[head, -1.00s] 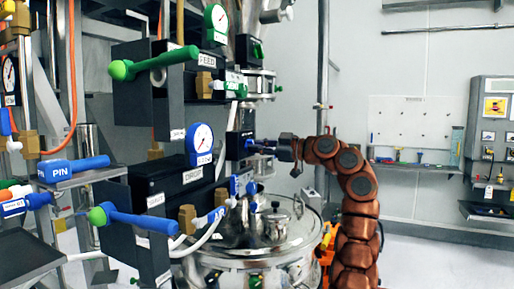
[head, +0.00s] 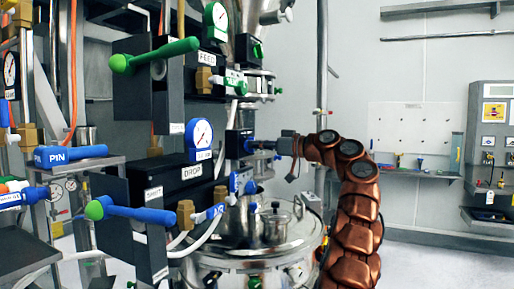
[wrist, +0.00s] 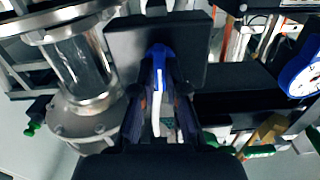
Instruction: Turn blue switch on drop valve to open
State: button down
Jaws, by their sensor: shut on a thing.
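The blue switch (wrist: 158,52) stands out from a square black housing (wrist: 120,40) in the wrist view. In the head view this housing (head: 235,144) is right of the blue-rimmed gauge. My gripper (wrist: 160,108) is shut on the blue switch, with one finger on each side of its handle. In the head view my gripper (head: 265,145) reaches the housing from the right and largely hides the switch. A box labelled DROP (head: 188,174) is left of the housing, under the gauge (head: 200,134). The switch's exact angle is hard to tell.
A green lever (head: 152,56) and a blue lever with a green end (head: 130,212) stick out at the left. A steel vessel with a lid (head: 262,245) stands below my gripper. A clear glass cylinder (wrist: 82,70) is close by at left in the wrist view. Floor at right is clear.

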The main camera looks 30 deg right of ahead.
jog(key=shift+w+f+m+p, duration=0.1)
jog(key=shift+m+p, duration=1.4)
jog(key=shift+m, duration=1.2)
jog(key=c, duration=1.2)
grip_release()
jog(key=shift+d, duration=0.1)
jog(key=v, duration=1.2)
